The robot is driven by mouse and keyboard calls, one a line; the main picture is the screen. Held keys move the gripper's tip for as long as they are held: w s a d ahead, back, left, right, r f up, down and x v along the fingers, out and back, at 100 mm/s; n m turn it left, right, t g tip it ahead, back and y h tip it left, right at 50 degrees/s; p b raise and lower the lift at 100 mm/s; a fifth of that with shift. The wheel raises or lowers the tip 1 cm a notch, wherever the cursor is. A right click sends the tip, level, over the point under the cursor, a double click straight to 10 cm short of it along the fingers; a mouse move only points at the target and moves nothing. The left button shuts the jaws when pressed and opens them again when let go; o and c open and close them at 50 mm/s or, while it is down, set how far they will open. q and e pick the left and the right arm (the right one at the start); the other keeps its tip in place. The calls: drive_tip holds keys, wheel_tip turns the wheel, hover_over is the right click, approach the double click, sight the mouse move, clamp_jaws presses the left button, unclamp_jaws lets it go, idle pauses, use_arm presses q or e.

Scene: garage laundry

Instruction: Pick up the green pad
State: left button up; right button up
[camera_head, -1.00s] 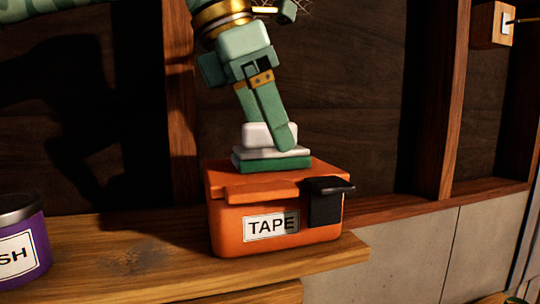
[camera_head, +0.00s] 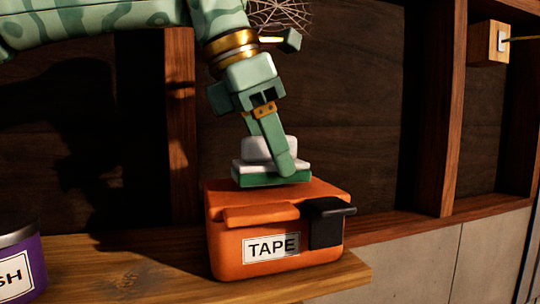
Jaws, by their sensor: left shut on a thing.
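The green pad (camera_head: 262,179) has a green bottom layer, a white layer above it and a white block-shaped handle (camera_head: 262,149) on top. It sits at the top of the orange box labelled TAPE (camera_head: 225,246); I cannot tell whether it touches the lid. My left gripper (camera_head: 283,168) comes down from above and is shut on the pad's white upper part. My right gripper is not in view.
The orange box stands near the right end of a wooden shelf (camera_head: 130,270). A black latch (camera_head: 326,224) juts from its right front. A purple can (camera_head: 22,270) stands at the left edge. A dark wall with wooden posts (camera_head: 452,110) is behind. A cobweb hangs above.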

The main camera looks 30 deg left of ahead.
use_arm(q)
wheel_tip(320, 180, up, 3)
drive_tip(key=shift+s+r+p, duration=0.1)
drive_tip(key=shift+s+p, duration=0.05)
drive_tip(key=shift+p, duration=0.25)
drive_tip(key=s+d+r, duration=0.5)
drive_tip(key=s+r, duration=0.4)
drive_tip(key=s, duration=0.3)
drive_tip(key=shift+s+d, duration=0.15)
drive_tip(key=shift+s, duration=0.2)
